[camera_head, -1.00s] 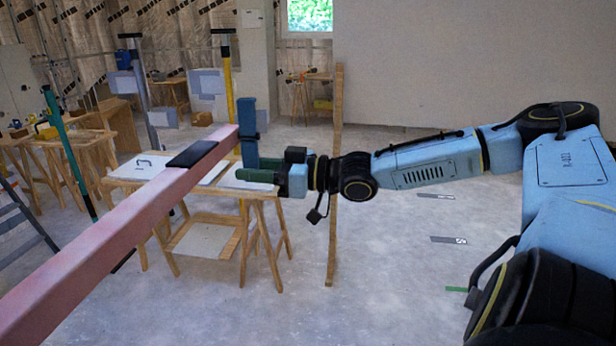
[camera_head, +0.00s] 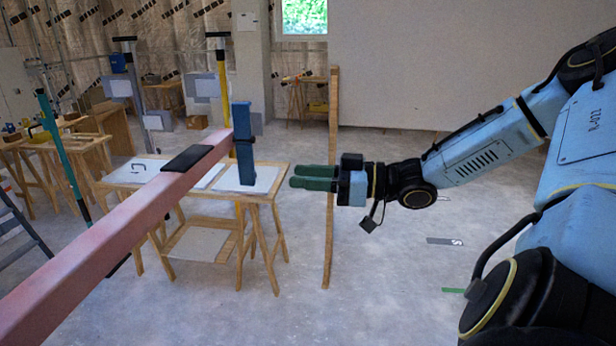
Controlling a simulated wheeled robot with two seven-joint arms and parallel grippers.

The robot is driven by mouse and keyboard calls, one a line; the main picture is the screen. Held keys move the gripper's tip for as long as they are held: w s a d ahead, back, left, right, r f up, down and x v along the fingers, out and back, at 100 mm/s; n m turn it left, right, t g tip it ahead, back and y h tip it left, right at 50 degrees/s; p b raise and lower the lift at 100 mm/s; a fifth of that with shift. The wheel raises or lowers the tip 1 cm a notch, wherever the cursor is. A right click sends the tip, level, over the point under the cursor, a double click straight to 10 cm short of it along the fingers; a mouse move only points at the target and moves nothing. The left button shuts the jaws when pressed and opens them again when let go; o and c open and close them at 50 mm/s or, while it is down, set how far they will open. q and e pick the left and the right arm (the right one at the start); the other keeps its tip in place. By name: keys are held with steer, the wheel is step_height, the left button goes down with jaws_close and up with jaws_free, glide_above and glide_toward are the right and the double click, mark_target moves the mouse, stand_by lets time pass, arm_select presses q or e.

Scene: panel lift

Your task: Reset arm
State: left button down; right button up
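My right arm (camera_head: 480,158) comes in from the right, bent at the elbow. My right gripper (camera_head: 292,177) has green fingers that point left. The two fingers lie close together in this view, and I see nothing between them; the gap between them is hard to judge. A long pink beam (camera_head: 110,240) runs from the lower left to the middle, with a black pad (camera_head: 188,158) on top. A blue upright piece (camera_head: 243,143) stands at its far end, left of the gripper and apart from it. My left gripper is not in view.
A wooden trestle table (camera_head: 265,183) with white sheets stands behind the beam. A tall wooden post (camera_head: 331,240) stands behind the gripper. A yellow prop (camera_head: 224,85) and a teal prop (camera_head: 63,150) stand further left.

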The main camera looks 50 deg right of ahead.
stand_by(0.8)
steer(key=w+d+f+g+h+b, duration=0.15)
steer(key=w+f, duration=0.25)
steer(key=f, duration=0.9)
steer(key=w+d+f+t+h+b, duration=0.15)
steer(key=w+f, duration=0.25)
steer(key=f, duration=0.9)
steer(key=s+f+m+g+h, duration=0.1)
steer(key=s+f+g+h, duration=0.15)
steer(key=f, duration=0.85)
steer(key=s+f+m+g+h, duration=0.1)
steer(key=s+f+h, duration=0.15)
steer(key=f, duration=0.85)
steer(key=s+a+f+m+g+h+b, duration=0.1)
steer(key=s+a+f+g, duration=0.3)
steer(key=s+f, duration=0.8)
steer(key=s+a+f+g+h+b, duration=0.1)
steer(key=s+a+f+g, duration=0.2)
steer(key=s+a+f, duration=0.65)
steer(key=s+a+f+g, duration=0.1)
steer(key=s+a+f, duration=0.2)
steer(key=s, duration=0.4)
steer(key=s+a+f+g, duration=0.2)
steer(key=s+a+f, duration=0.2)
steer(key=s, duration=0.4)
steer(key=shift+s+a+f+m+y, duration=0.15)
steer(key=shift+f+m+y, duration=0.15)
steer(key=shift+y, duration=0.1)
steer(key=shift+g, duration=0.25)
